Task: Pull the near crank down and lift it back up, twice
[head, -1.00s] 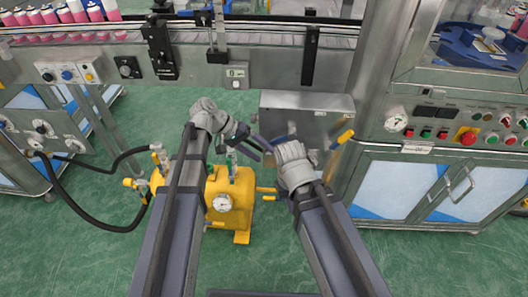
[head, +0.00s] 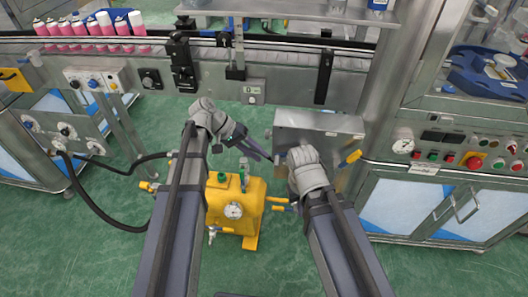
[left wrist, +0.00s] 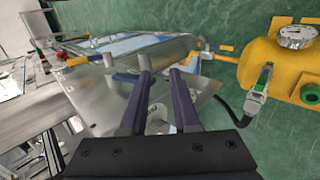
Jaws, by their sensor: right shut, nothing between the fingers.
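A crank with a yellow grip (head: 352,157) sticks out at the right side of a grey metal box (head: 320,122). It also shows in the left wrist view as a yellow grip (left wrist: 78,61) at the box's left. I cannot tell whether another crank is hidden behind my right wrist. My left gripper (head: 262,153) is open and empty, left of the box. In the left wrist view its two fingers (left wrist: 160,73) are apart in front of the box. My right gripper (head: 288,160) is shut and empty by the box's lower front, its fingers mostly hidden behind its wrist.
A yellow tank (head: 235,205) with a gauge stands on the green floor between my arms, with short yellow bars (head: 279,204) beside it. A black hose (head: 110,222) curves at left. A conveyor with pink-and-white cans (head: 90,27) runs behind. A control cabinet (head: 425,190) stands at right.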

